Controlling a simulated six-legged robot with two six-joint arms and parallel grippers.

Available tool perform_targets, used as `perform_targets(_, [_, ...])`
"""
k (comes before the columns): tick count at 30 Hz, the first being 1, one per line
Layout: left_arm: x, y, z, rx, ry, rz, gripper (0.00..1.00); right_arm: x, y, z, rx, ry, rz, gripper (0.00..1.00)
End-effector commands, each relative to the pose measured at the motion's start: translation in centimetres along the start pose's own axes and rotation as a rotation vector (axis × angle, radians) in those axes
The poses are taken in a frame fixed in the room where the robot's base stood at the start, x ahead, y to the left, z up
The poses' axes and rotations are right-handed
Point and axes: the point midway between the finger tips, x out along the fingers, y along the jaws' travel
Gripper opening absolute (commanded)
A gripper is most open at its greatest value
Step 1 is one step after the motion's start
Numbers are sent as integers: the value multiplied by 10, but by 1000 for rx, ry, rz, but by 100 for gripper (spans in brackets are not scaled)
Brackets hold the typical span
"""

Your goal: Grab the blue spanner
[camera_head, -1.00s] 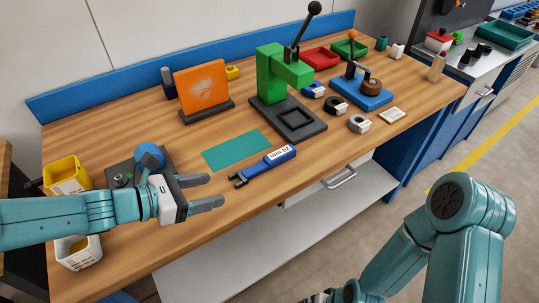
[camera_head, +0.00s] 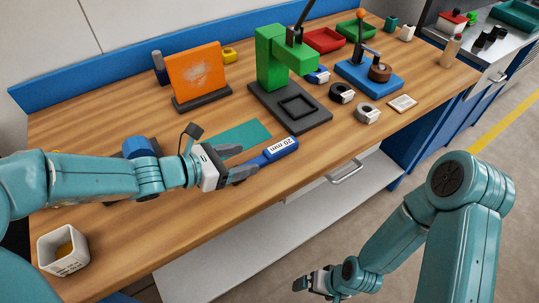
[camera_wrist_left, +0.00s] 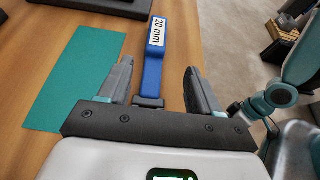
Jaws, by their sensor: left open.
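The blue spanner (camera_head: 280,149) lies on the wooden workbench (camera_head: 190,228), its handle marked "20 mm" and pointing away to the right. My left gripper (camera_head: 239,162) is open at its near end, low over the bench. In the left wrist view the spanner (camera_wrist_left: 154,68) runs between the two spread fingers of the left gripper (camera_wrist_left: 158,70), nearer the left finger. Its dark near end shows just in front of the gripper body. My right gripper (camera_head: 316,282) hangs in front of the bench, low in the head view; its jaw gap is unclear.
A teal mat (camera_head: 243,135) lies just left of the spanner. A green press (camera_head: 272,62) on a dark base stands behind it. An orange panel (camera_head: 196,72) stands further left. A white bin (camera_head: 65,262) is at the near left. The bench's front edge runs close by the spanner.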

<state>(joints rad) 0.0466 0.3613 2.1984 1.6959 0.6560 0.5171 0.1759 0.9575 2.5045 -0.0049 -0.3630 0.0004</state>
Motion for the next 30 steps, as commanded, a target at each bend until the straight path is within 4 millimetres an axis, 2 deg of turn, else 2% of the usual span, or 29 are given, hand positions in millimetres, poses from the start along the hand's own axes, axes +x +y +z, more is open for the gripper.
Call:
perform_targets(1, [9, 0, 0, 0, 0, -3, 64, 1, 0, 0, 0, 0, 0, 97])
perform_targets(8, [28, 3, 2, 0, 0, -2, 64, 1, 0, 0, 0, 0, 0, 97])
perform_targets(15, [67, 10, 2, 1, 0, -3, 64, 0, 0, 0, 0, 0, 0, 97])
perform_targets(24, [73, 11, 2, 1, -1, 0, 64, 0, 0, 0, 0, 0, 0, 97])
perform_targets(26, [73, 11, 2, 1, -1, 0, 48, 0, 0, 0, 0, 0, 0, 97])
perform_targets(30, [73, 11, 2, 0, -1, 0, 2, 0, 0, 0, 0, 0, 0, 97])
